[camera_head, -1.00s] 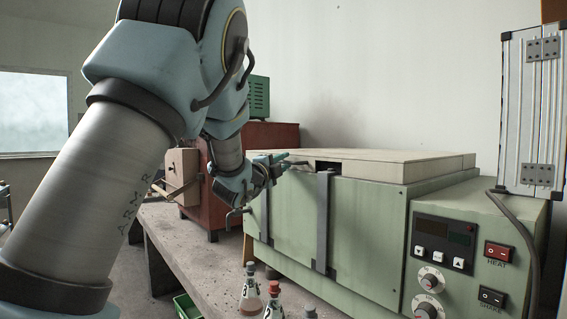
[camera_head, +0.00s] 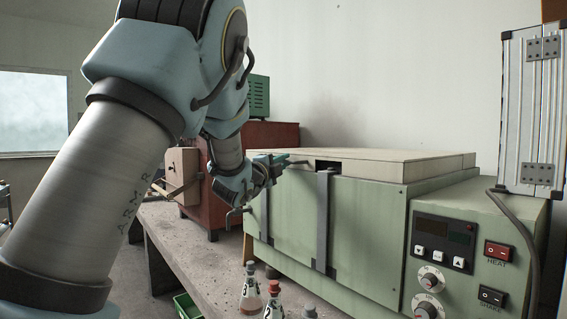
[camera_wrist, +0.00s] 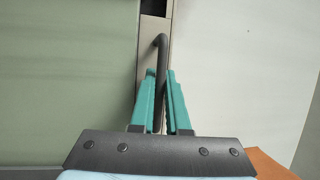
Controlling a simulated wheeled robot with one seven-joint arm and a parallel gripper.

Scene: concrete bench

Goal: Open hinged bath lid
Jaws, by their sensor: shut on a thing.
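The bath is a pale green box (camera_head: 368,217) on the bench, with a flat cream lid (camera_head: 400,160) lying on top, looking closed. A dark bent handle rod shows in the wrist view (camera_wrist: 161,50), at the lid's edge by the green wall. My gripper (camera_head: 283,160) is at the bath's left front top edge. In the wrist view its teal fingers (camera_wrist: 163,85) are shut around the handle rod. Part of the rod is hidden between the fingers.
Two grey upright straps (camera_head: 322,220) stand on the bath's front. Several flasks with stoppers (camera_head: 250,290) stand on the bench before it. A control panel (camera_head: 443,243) is at right. A red-brown cabinet (camera_head: 270,137) and a metal column (camera_head: 533,110) flank the bath.

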